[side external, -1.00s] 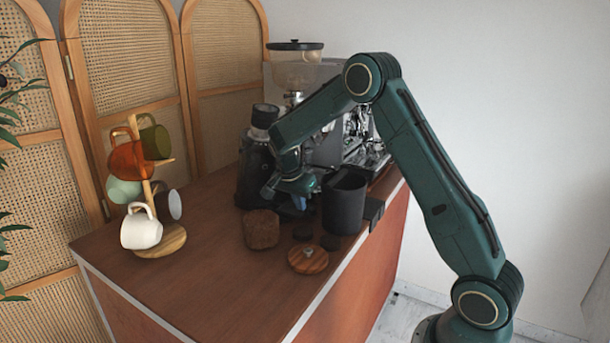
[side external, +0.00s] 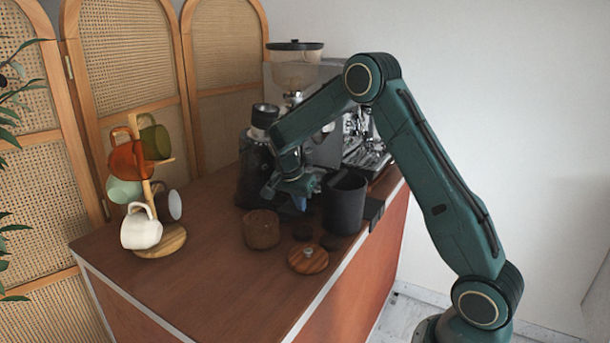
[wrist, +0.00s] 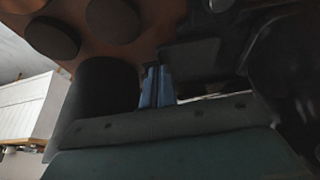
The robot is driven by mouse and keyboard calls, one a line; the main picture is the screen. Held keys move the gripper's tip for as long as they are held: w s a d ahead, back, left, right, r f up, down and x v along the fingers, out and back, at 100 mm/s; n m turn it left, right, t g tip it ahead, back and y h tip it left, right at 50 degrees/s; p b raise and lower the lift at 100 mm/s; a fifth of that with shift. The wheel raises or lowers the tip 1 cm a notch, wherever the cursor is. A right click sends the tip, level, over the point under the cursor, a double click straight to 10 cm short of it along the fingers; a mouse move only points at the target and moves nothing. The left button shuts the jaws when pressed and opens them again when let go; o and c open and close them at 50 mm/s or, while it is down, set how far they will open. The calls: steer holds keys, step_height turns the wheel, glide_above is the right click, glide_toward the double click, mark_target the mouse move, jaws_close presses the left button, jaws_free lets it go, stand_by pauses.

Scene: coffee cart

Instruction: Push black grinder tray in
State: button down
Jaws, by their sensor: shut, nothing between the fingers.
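The black grinder (side external: 257,165) stands on the cart top behind my gripper. Its tray is mostly hidden by my gripper in the side view; a dark flat shape by the fingers in the wrist view (wrist: 192,57) may be the tray. My gripper (side external: 301,202) is low over the cart, between the grinder and a black bin. Its blue fingers are together in the wrist view (wrist: 157,86), with nothing between them. I cannot tell whether the fingertips touch the tray.
The black bin (side external: 344,205) stands close to the right of my gripper. A wooden cup (side external: 261,230) and a round wooden tamper (side external: 308,260) are in front. A mug tree (side external: 162,240) stands at left. The front-left cart top is clear.

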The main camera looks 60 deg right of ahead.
mark_target(309, 208)
steer(key=shift+f, duration=0.7)
stand_by(0.3)
steer(key=shift+r, duration=0.35)
stand_by(0.3)
steer(key=shift+s, duration=0.4)
steer(key=shift+s, duration=0.75)
steer(key=shift+s, duration=0.25)
steer(key=shift+f, duration=0.25)
steer(key=shift+s+d+f, duration=0.1)
steer(key=shift+f, duration=0.4)
steer(key=shift+f, duration=0.15)
steer(key=shift+w, duration=0.25)
